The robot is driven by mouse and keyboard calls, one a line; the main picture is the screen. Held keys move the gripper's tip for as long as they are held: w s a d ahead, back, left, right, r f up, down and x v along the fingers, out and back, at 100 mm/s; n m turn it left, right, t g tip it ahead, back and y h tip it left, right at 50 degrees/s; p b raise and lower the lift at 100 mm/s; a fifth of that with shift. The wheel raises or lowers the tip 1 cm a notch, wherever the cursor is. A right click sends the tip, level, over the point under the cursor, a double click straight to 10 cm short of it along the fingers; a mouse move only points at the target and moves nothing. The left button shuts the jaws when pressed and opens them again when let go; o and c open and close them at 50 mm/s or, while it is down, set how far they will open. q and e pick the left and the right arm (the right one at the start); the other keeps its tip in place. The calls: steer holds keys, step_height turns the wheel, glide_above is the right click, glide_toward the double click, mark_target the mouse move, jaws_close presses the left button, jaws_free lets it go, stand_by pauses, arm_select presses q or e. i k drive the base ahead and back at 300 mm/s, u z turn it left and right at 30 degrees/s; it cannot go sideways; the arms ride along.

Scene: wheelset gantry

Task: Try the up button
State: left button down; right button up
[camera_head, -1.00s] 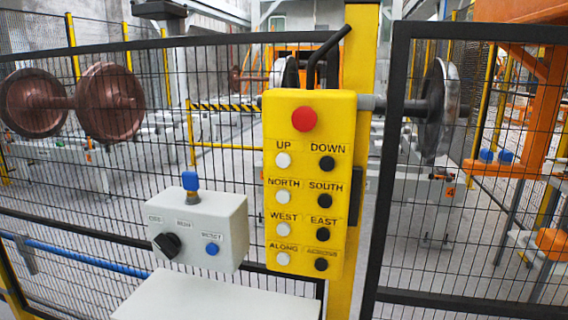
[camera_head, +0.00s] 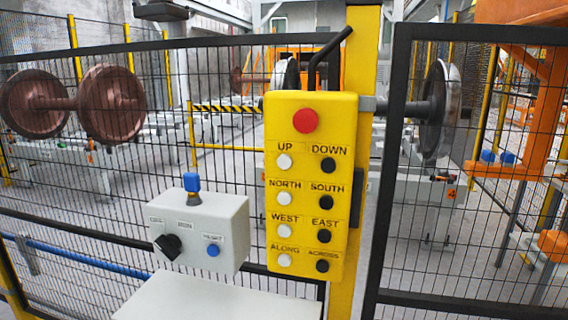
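The yellow control pendant (camera_head: 306,220) hangs upright on a yellow post, facing me. The white up button (camera_head: 284,162) is at its upper left, under the label UP. The black down button (camera_head: 328,165) is beside it on the right, and a red mushroom button (camera_head: 305,121) sits above both. Further rows below are labelled NORTH and SOUTH, WEST and EAST, ALONG and ACROSS, white on the left and black on the right. Nothing covers the up button. Neither of my grippers shows in the view.
A grey box (camera_head: 205,232) with a black knob, a blue button and a blue key-like top stands left of the pendant, by a white surface (camera_head: 215,300). Black mesh fence panels flank the yellow post (camera_head: 362,60). Rusty wheelsets (camera_head: 110,104) stand behind the fence.

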mark_target(285, 161)
steer(key=z, duration=1.95)
steer(key=i, duration=1.35)
steer(key=u, duration=2.9)
